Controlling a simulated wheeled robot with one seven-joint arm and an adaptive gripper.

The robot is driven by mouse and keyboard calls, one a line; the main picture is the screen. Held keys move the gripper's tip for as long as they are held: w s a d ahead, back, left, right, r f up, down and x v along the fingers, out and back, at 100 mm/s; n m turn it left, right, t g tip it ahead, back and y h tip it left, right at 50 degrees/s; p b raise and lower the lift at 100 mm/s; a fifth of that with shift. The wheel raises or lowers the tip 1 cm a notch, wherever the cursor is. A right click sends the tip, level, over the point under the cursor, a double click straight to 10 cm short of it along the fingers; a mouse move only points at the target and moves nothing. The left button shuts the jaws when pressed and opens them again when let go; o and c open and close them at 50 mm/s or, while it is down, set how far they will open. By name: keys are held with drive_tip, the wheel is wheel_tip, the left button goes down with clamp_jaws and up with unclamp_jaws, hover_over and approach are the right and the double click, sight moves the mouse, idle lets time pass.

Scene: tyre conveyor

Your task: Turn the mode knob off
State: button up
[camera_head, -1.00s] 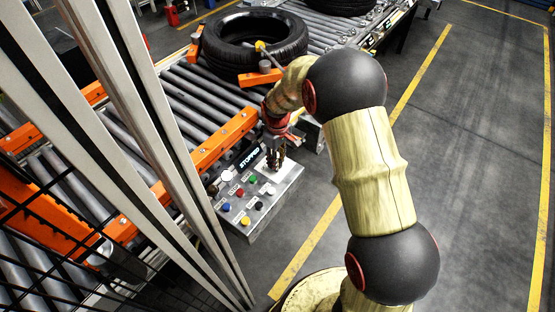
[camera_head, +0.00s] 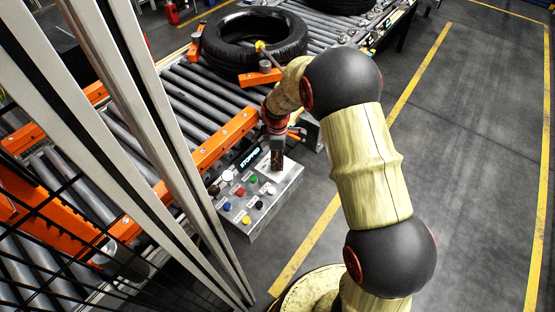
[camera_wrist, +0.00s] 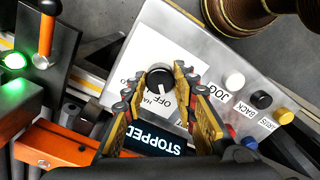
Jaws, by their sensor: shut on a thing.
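The mode knob (camera_wrist: 159,76) is black and round, on a white label plate with "OFF" and "HAND" lettering on the control panel (camera_head: 262,222). A white mark on the knob faces the "OFF" lettering in the wrist view. My gripper (camera_head: 277,168) points down over the panel's upper right part and hides the knob in the head view. In the wrist view the fingertips of my gripper (camera_wrist: 160,70) lie on both sides of the knob, shut on it. The display (camera_wrist: 155,138) reads "STOPPED".
Several coloured buttons, among them a red one (camera_head: 240,192) and a yellow one (camera_head: 246,219), sit close beside the knob. The roller conveyor (camera_head: 190,95) with a tyre (camera_head: 236,58) lies behind the panel. An orange rail (camera_head: 225,140) runs along its edge. The floor to the right is open.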

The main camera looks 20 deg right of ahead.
idle(0.5)
drive_tip(key=o, duration=1.2)
drive_tip(key=shift+c, duration=0.2)
drive_tip(key=shift+r, duration=0.15)
wheel_tip(320, 180, up, 12)
